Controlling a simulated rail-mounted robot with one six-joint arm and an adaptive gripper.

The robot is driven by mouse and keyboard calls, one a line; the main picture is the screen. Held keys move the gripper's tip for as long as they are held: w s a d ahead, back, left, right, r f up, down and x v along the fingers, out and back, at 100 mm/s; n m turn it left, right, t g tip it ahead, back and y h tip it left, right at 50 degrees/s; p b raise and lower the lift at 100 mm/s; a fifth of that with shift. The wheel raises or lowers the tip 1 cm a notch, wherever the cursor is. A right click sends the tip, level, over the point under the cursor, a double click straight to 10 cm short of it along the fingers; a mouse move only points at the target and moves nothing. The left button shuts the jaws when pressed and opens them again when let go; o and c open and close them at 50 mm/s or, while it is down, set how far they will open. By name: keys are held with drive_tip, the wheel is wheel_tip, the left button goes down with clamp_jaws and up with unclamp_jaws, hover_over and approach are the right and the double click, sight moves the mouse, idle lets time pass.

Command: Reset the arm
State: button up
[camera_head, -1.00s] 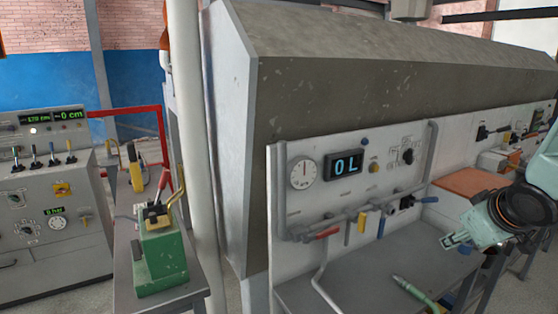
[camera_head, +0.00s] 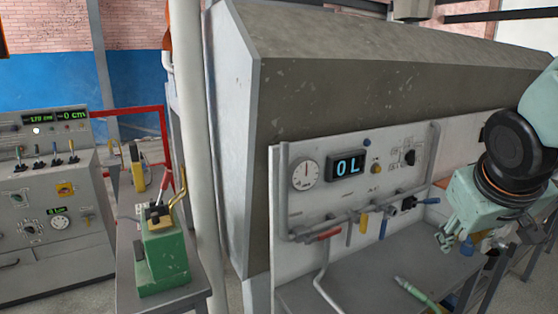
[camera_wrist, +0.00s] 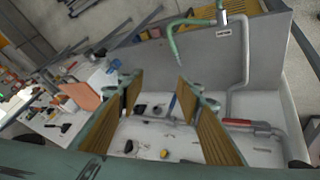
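My gripper (camera_head: 455,244) is at the right of the head view, in front of the panel and above the grey bench. In the wrist view the two fingers with ribbed yellow-brown pads (camera_wrist: 160,105) stand apart with nothing between them, so it is open and empty. Part of the panel behind the gripper is hidden by my arm.
The panel (camera_head: 350,185) carries a gauge, a display reading 0L, pipes and a red-handled valve (camera_head: 323,236). A green lever machine (camera_head: 163,250) and a control console (camera_head: 45,200) stand left.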

drive_tip(key=s+a+r+g+y, duration=0.1)
drive_tip(key=s+a, duration=0.8)
drive_tip(key=s, duration=0.3)
drive_tip(key=s+a+r+g+y, duration=0.1)
drive_tip(key=s+a+r+y, duration=0.1)
drive_tip(key=s+a, duration=0.7)
drive_tip(key=s, duration=0.2)
drive_tip(key=shift+s+a+r+b, duration=0.15)
drive_tip(key=shift+s+a+b, duration=0.15)
drive_tip(key=shift+s, duration=0.05)
drive_tip(key=shift+d, duration=0.15)
